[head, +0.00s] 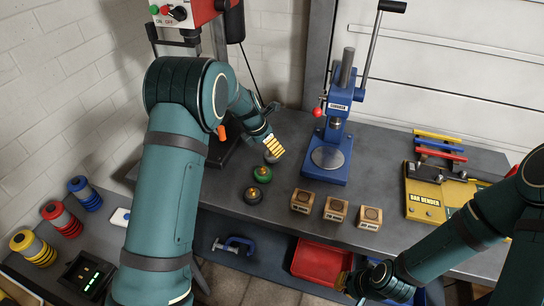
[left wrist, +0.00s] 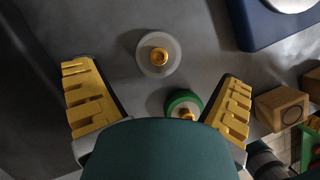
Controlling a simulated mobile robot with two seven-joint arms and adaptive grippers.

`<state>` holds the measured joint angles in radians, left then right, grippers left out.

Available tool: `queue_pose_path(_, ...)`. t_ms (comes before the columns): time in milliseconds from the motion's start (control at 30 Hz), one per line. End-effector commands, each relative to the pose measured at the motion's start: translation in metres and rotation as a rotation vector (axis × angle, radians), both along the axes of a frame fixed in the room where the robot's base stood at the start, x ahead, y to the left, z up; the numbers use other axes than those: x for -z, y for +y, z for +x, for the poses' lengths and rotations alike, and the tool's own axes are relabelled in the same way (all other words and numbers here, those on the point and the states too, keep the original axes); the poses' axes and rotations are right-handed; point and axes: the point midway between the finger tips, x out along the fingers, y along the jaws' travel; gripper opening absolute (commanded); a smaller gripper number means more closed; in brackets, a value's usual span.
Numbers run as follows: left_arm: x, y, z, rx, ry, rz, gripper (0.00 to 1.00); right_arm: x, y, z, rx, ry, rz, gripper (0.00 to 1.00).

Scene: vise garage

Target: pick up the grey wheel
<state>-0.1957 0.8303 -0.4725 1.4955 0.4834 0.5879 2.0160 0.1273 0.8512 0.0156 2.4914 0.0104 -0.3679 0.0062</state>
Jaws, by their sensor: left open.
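The grey wheel (left wrist: 158,54) with a gold hub lies flat on the dark bench in the left wrist view. In the head view the grey wheel (head: 271,158) is partly covered by my left gripper (head: 268,144). In the left wrist view my left gripper (left wrist: 156,85) is open, its yellow fingers wide apart. The wheel lies just ahead, between the lines of the fingers, and nothing is held. My right gripper (head: 352,282) hangs at the bottom, in front of the bench; its jaws are not clear.
The green wheel (head: 262,174) and a black wheel (head: 253,195) lie in front of the grey one. A blue press (head: 326,160) stands to the right. Wooden blocks (head: 336,209) and a yellow bar bender (head: 425,205) are further right. A red tray (head: 318,262) is below the bench.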

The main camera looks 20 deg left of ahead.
Motion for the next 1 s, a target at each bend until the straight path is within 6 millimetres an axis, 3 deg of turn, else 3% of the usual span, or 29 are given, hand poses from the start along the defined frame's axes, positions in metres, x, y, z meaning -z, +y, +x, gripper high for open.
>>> queue_pose_path(300,0.041,-0.009,0.014,-0.001,0.002,0.000,0.96,0.008,0.001,-0.003,-0.004,0.006,0.002,0.00)
queue_pose_path(567,0.043,-0.009,0.016,-0.001,0.000,0.000,0.96,0.008,0.000,-0.003,-0.005,0.007,0.002,0.00)
queue_pose_path(800,0.042,-0.009,0.015,-0.001,0.000,0.000,0.12,0.008,0.000,-0.003,-0.004,0.006,0.002,0.00)
queue_pose_path(1000,0.042,-0.009,0.016,0.000,0.000,0.000,0.11,0.008,0.000,-0.003,-0.004,0.006,0.002,0.00)
